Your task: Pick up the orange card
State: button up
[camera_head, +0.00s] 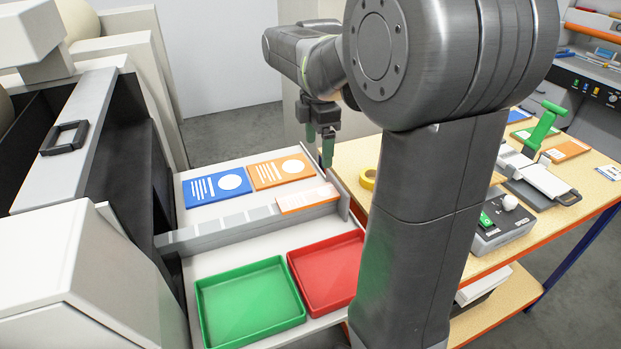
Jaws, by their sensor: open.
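An orange card (281,172) with white stripes and a white circle lies flat on the pale shelf, to the right of a blue card (216,187) with the same markings. A second, paler orange card (308,199) lies nearer, by the low divider strip. Another orange card (568,150) lies on the wooden table at the right. My gripper (319,147) points down with its green-tipped fingers apart, to the right of the orange card on the shelf. It holds nothing visible. My arm hides part of the scene at centre right.
A green tray (203,312) and a red tray (292,268) stand nearer than the divider strip (215,233). A large machine (85,215) bounds the left. A yellow tape roll (368,180) and a green-handled tool (543,126) are on the wooden table (590,192).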

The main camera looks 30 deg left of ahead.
jog(key=a, duration=0.1)
send_over(312, 195)
jog(key=shift+n, duration=0.3)
notch_tip(312, 195, down, 8)
jog(key=shift+w+d, duration=0.1)
jog(key=shift+w, duration=0.05)
jog(key=shift+s+f+p, duration=0.2)
jog(key=shift+f+p, duration=0.55)
jog(key=shift+f, duration=2)
jog(key=shift+c, duration=0.2)
jog(key=c, duration=1)
